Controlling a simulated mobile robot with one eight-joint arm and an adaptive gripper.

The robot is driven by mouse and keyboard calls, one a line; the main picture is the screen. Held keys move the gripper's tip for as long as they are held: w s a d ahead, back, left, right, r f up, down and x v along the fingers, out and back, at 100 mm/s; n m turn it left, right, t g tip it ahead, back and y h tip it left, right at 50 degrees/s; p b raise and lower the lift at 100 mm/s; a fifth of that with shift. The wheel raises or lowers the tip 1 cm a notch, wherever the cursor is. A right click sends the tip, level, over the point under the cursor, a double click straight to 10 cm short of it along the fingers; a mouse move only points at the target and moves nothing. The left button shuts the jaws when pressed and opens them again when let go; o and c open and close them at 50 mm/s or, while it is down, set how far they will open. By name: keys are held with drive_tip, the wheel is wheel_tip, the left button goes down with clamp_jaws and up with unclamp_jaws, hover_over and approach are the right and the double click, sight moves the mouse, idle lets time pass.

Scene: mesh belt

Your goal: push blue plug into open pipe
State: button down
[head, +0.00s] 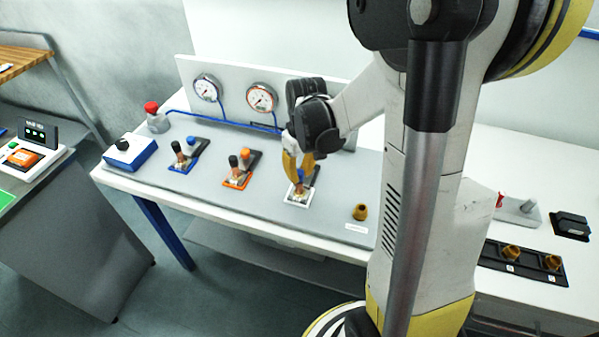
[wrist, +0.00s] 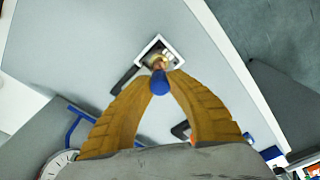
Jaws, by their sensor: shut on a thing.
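The blue plug (wrist: 160,83) is between my gripper's yellow fingertips (wrist: 160,76) in the wrist view, and my gripper is shut on it. A small copper-coloured pipe (wrist: 159,62) shows just beyond the plug, inside a white square frame (wrist: 143,52). The plug hides part of the pipe, so I cannot tell whether it is seated in it. In the head view my gripper (head: 299,174) points down over the white-framed fitting (head: 289,200), with a bit of blue showing beside the fingers.
Two similar fittings, one blue-framed (head: 182,168) and one orange-framed (head: 236,184), stand left on the grey panel. Behind are two gauges (head: 262,97) and blue piping. A brass piece (head: 360,212) stands to the right. A blue box (head: 130,153) sits at the left end.

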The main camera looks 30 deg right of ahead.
sight(302, 174)
drive_tip(key=shift+f+b, duration=0.35)
drive_tip(key=shift+f, duration=0.15)
drive_tip(key=c, duration=1.3)
unclamp_jaws()
drive_tip(key=r, duration=0.8)
drive_tip(key=s+r, duration=0.1)
drive_tip(key=r, duration=0.3)
drive_tip(key=s+a+f+t+b, duration=0.1)
drive_tip(key=s+a+t+b, duration=0.1)
drive_tip(key=s+a, duration=0.1)
drive_tip(key=s+a+f+t+b, duration=0.1)
drive_tip(key=s+a+t, duration=0.1)
drive_tip(key=a, duration=0.4)
drive_tip(key=s+a+f+t+b, duration=0.1)
drive_tip(key=s+a+t+b, duration=0.1)
drive_tip(key=s+a, duration=0.2)
drive_tip(key=shift+s+a+m+b, duration=0.25)
drive_tip(key=shift+s+m+b, duration=0.05)
drive_tip(key=shift+s+m, duration=0.1)
